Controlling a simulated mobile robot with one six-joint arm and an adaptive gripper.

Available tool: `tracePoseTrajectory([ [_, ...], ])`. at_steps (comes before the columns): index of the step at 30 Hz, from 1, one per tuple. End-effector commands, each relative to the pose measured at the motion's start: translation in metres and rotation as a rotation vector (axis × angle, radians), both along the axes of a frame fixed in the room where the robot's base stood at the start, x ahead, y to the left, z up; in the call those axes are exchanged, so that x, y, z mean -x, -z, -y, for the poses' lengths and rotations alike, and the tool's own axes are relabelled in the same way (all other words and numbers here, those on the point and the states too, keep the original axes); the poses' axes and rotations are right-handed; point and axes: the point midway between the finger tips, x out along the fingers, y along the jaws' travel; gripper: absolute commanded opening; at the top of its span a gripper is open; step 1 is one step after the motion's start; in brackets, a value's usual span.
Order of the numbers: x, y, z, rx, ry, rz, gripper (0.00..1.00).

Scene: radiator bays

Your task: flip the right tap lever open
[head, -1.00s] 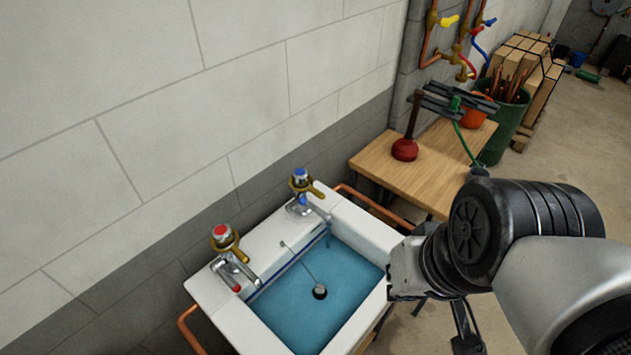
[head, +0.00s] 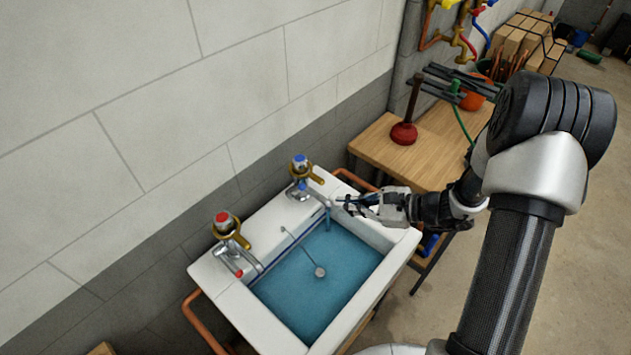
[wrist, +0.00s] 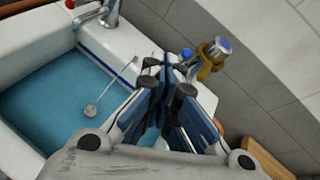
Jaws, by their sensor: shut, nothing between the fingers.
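The right tap (head: 301,183) has a blue cap and a brass lever (head: 316,175) that points to the right in the head view. In the wrist view the right tap (wrist: 213,57) stands just right of my fingertips, its lower part partly hidden by them. My gripper (head: 342,203) is shut and empty, over the basin's right rim beside the right tap's spout. It also shows in the wrist view (wrist: 165,68), fingers together. I see a small gap to the lever; I cannot tell how deep it is.
The left tap (head: 228,238) has a red cap. The white sink (head: 212,277) holds blue water, with a plug on a chain (head: 319,271). A wooden bench (head: 377,147) with a red plunger (head: 404,133) stands at right. The block wall is close behind the taps.

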Motion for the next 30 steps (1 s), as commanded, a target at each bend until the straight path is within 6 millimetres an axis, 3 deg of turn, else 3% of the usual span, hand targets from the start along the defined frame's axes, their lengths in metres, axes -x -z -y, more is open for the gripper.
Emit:
tracePoseTrajectory([
  [1,-0.006,0.018,0.009,-0.04,0.065,-0.035,0.0],
  [4,-0.015,0.044,0.023,-0.092,0.171,-0.076,0.0],
  [11,-0.024,0.068,0.033,-0.134,0.26,-0.11,0.0],
  [17,-0.038,0.078,0.012,-0.133,0.256,-0.11,0.0],
  [27,-0.078,0.104,-0.042,-0.132,0.256,-0.108,0.0],
  [30,-0.087,0.094,-0.055,-0.132,0.256,-0.107,0.0],
])
